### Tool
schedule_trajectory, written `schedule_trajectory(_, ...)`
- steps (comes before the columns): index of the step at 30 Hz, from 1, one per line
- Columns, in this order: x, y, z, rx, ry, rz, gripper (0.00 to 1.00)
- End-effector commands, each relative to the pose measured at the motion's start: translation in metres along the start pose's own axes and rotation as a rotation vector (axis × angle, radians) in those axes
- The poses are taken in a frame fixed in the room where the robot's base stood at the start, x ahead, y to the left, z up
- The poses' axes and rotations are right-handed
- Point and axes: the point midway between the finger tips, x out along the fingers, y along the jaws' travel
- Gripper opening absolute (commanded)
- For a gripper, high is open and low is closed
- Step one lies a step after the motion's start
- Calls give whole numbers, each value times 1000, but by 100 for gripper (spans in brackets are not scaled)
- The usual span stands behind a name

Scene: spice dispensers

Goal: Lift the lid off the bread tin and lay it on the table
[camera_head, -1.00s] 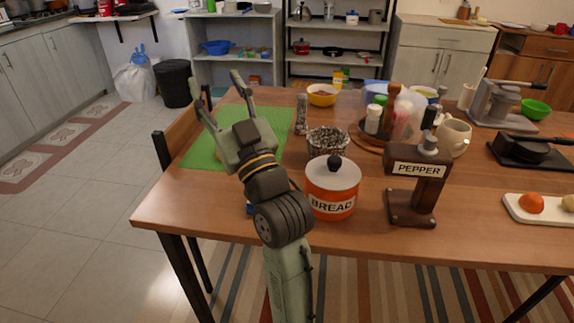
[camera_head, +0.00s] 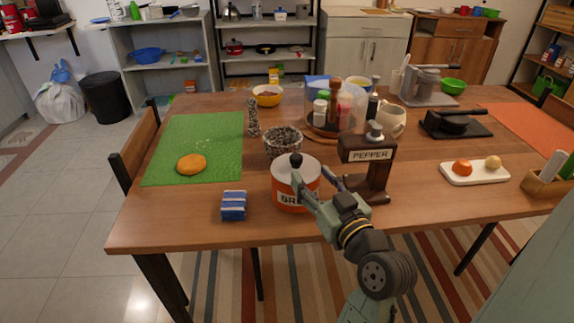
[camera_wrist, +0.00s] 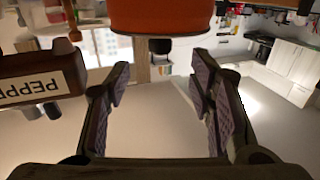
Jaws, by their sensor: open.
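The orange bread tin (camera_head: 290,197) stands on the table with its pale lid (camera_head: 304,168) on top. The lid has a round black knob (camera_head: 295,160). My gripper (camera_head: 311,174) is open and empty. It is at the tin's near right side, its fingers pointing toward the lid and overlapping the tin's front in the head view. In the wrist view the orange tin (camera_wrist: 162,16) and a dark part, probably the knob (camera_wrist: 160,45), show beyond the spread fingertips (camera_wrist: 160,72). The exact gap to the knob cannot be told.
The table (camera_head: 160,222) has clear room at its front left. A pepper mill (camera_head: 368,168) stands close right of the tin. A patterned bowl (camera_head: 283,145) is behind it, a blue packet (camera_head: 233,206) to its left. A green mat (camera_head: 210,140) bears an orange bun (camera_head: 191,164).

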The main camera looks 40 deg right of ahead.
Motion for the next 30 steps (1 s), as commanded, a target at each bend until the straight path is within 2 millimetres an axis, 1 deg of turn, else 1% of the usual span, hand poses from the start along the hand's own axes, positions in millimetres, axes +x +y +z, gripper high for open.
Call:
schedule_trajectory(1, 9, -1, -3, 0, -1, -4, 49)
schedule_trajectory(3, 20, -1, -3, 0, 0, -4, 49)
schedule_trajectory(11, 42, -1, -2, 0, 0, -2, 49)
schedule_trajectory(15, 64, -1, -3, 0, -1, -3, 49)
schedule_trajectory(19, 80, -1, -3, 0, 0, -2, 49)
schedule_trajectory(22, 86, -1, -1, -1, 0, -1, 49)
schedule_trajectory(28, 87, -1, -1, -2, 1, 0, 49)
schedule_trajectory(30, 87, -1, -1, -2, 1, 0, 46)
